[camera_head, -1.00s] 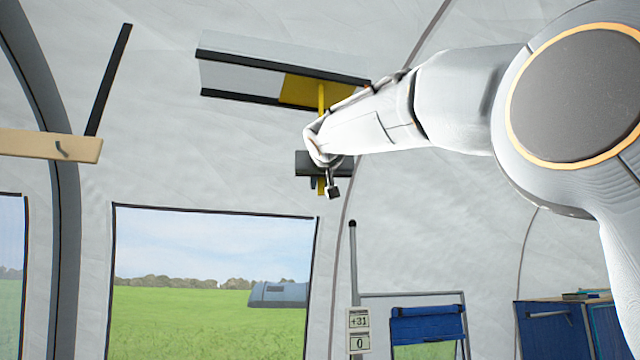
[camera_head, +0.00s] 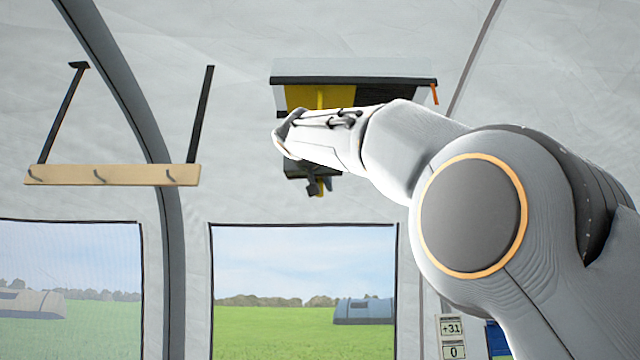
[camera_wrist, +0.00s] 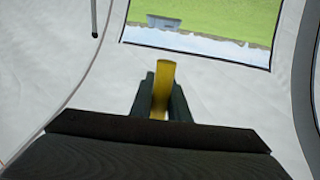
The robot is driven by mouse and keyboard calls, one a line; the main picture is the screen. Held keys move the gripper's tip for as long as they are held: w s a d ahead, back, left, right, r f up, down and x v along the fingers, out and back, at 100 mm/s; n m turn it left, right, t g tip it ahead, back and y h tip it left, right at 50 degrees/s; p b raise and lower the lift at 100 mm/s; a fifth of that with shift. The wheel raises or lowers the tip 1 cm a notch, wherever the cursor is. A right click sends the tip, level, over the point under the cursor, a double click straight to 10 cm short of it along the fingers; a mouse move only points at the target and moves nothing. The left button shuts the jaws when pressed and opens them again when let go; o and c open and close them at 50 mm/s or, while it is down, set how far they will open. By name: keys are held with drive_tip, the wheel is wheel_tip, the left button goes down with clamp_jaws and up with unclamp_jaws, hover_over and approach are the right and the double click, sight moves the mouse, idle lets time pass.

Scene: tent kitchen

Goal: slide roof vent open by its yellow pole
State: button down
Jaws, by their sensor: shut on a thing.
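The roof vent (camera_head: 300,80) is a dark-edged frame on the sloping tent ceiling in the head view. Its yellow panel (camera_head: 300,97) sits toward the left of the frame, with a dark area to its right. The yellow pole (camera_head: 320,98) hangs from the panel and passes behind my arm; its lower end shows below my gripper (camera_head: 318,180). In the wrist view the pole (camera_wrist: 163,80) stands between the two dark fingers of my gripper (camera_wrist: 162,103), which is shut on it. My arm hides the middle of the pole and part of the vent's lower edge.
A wooden hook rail (camera_head: 110,174) hangs from black straps on the left. An orange tag (camera_head: 435,95) marks the vent's right end. Windows (camera_head: 300,270) are below. A sign with numbers (camera_head: 453,335) stands at the lower right. Space left of my gripper looks clear.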

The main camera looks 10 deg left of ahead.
drive_tip(key=shift+a, duration=0.25)
drive_tip(key=c, duration=2)
unclamp_jaws()
drive_tip(key=shift+c, duration=0.2)
drive_tip(key=o, duration=0.4)
drive_tip(key=shift+s+a, duration=0.1)
drive_tip(key=shift+a, duration=0.1)
drive_tip(key=shift+c, duration=0.2)
drive_tip(key=shift+d, duration=0.1)
